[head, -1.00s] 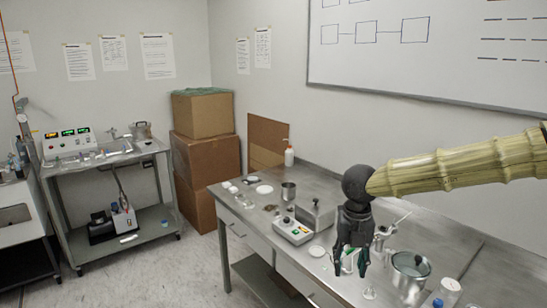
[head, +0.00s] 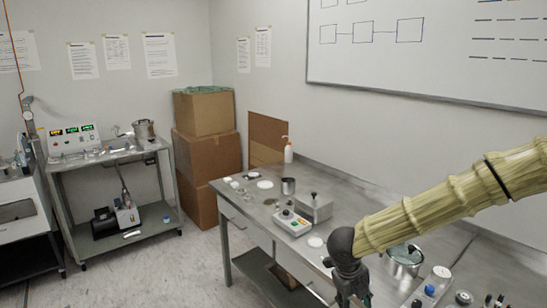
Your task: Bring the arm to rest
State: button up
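My arm (head: 440,205), in a pale ribbed sleeve, reaches in from the right edge over the steel bench (head: 235,190). Its black wrist (head: 342,245) hangs in front of the bench's near part, pointing down. My gripper is at the bottom edge of the head view; its fingertips are cut off or hidden, so I cannot see whether it is open or holds anything.
On the bench are a control box (head: 292,222), a metal block (head: 314,207), a steel cup (head: 288,186), a white bottle (head: 288,152) and a lidded pot (head: 404,259) beside my arm. Cardboard boxes (head: 207,155) and a cart (head: 120,156) stand further left. Floor (head: 190,260) is clear.

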jog(key=s+d+f+n+t, duration=0.1)
jog(key=s+f+n, duration=0.5)
jog(key=f+n, duration=0.3)
jog(key=s+f+n+t, duration=0.1)
jog(key=s+f+n, duration=0.5)
jog(key=f, duration=0.5)
jog(key=s+f+n+g+y, duration=0.1)
jog(key=s+f+n, duration=0.3)
jog(key=s+n, duration=0.4)
jog(key=s+f+n+g+y, duration=0.2)
jog(key=s+f+n, duration=0.2)
jog(key=s+n, duration=0.4)
jog(key=s, duration=0.7)
jog(key=shift+f, duration=0.4)
jog(key=shift+a, duration=0.1)
